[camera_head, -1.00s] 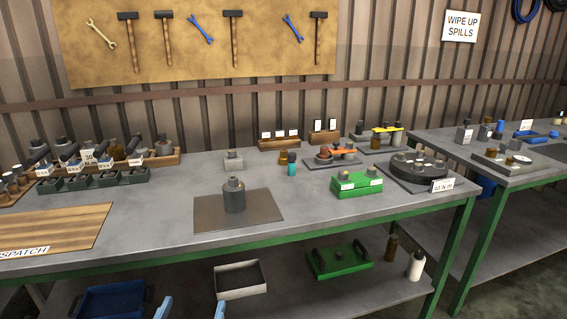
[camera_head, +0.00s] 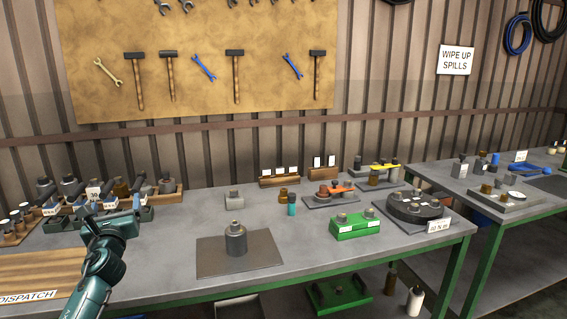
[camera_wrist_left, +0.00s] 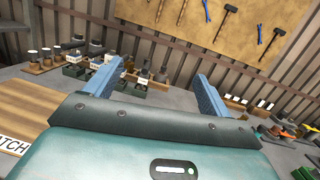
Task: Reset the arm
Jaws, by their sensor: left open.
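My left arm comes in at the lower left of the head view, with its gripper (camera_head: 112,214) raised above the table's left part, near the wooden dispatch board. In the left wrist view the two blue fingers (camera_wrist_left: 150,92) stand wide apart with nothing between them. The gripper is open and touches nothing that I can see. A dark grey cylindrical assembly (camera_head: 236,240) stands upright on a grey mat (camera_head: 268,262) at the table's middle, right of the gripper. My right gripper is not in view.
Racks with bottles and dark parts (camera_head: 160,196) stand behind the gripper at the left. A wooden dispatch board (camera_head: 40,268) lies at the front left. A green box (camera_head: 355,229) and a round dark carousel (camera_head: 415,209) stand at the right. Bare table lies around the mat.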

